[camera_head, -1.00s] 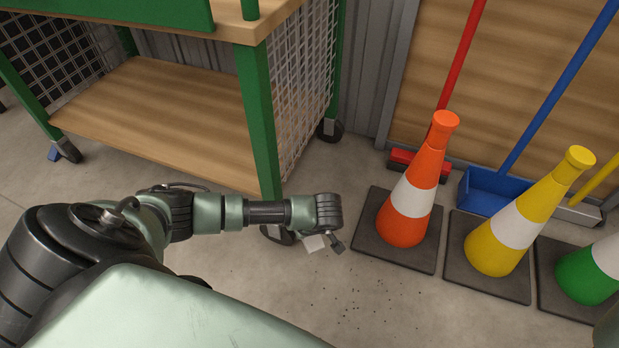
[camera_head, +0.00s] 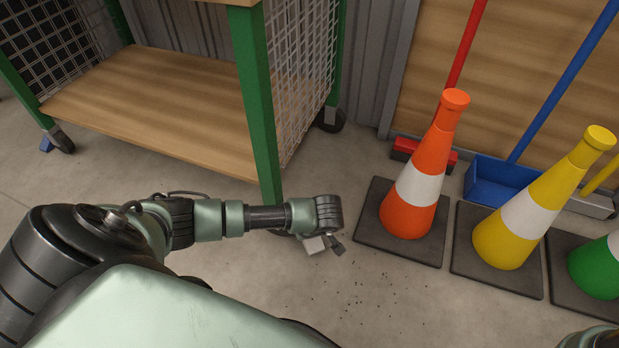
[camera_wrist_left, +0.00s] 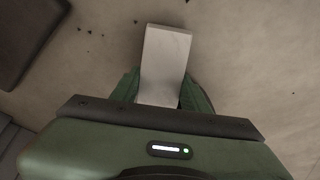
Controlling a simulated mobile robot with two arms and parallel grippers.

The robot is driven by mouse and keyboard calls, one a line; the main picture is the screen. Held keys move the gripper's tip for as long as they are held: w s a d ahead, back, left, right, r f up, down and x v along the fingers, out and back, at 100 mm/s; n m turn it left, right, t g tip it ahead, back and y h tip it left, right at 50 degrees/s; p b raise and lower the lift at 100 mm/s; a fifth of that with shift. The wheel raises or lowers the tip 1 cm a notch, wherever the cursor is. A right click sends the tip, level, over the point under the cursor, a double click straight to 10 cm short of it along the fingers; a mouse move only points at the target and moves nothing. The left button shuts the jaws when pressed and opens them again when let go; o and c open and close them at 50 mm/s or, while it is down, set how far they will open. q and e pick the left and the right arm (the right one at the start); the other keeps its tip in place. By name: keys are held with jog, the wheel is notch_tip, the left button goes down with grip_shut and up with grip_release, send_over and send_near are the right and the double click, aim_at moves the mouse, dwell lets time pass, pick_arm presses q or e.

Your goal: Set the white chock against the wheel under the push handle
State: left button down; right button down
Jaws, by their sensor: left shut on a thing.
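The white chock (camera_head: 314,245) shows as a pale block just below the end of my left arm in the head view. In the left wrist view the chock (camera_wrist_left: 166,55) sticks out from between the green fingers of my left gripper (camera_wrist_left: 160,92), which is shut on it. The cart's near corner wheel (camera_head: 279,234) is mostly hidden behind my left forearm, below the green post. The chock appears just right of this wheel; I cannot tell whether they touch. The push handle cannot be made out. My right gripper is not in view.
The cart's wooden shelf (camera_head: 150,105) and green post (camera_head: 258,110) stand behind my arm. A blue chock (camera_head: 46,145) is at the far left wheel (camera_head: 61,140). An orange cone (camera_head: 413,195) and yellow cone (camera_head: 515,225) stand at right. The floor (camera_head: 370,300) in front is clear except for specks.

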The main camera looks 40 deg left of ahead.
pick_arm(q)
jog(key=shift+f+b, duration=0.45)
jog(key=shift+f, duration=0.15)
jog(key=c, duration=0.6)
grip_release()
jog(key=shift+c, duration=0.2)
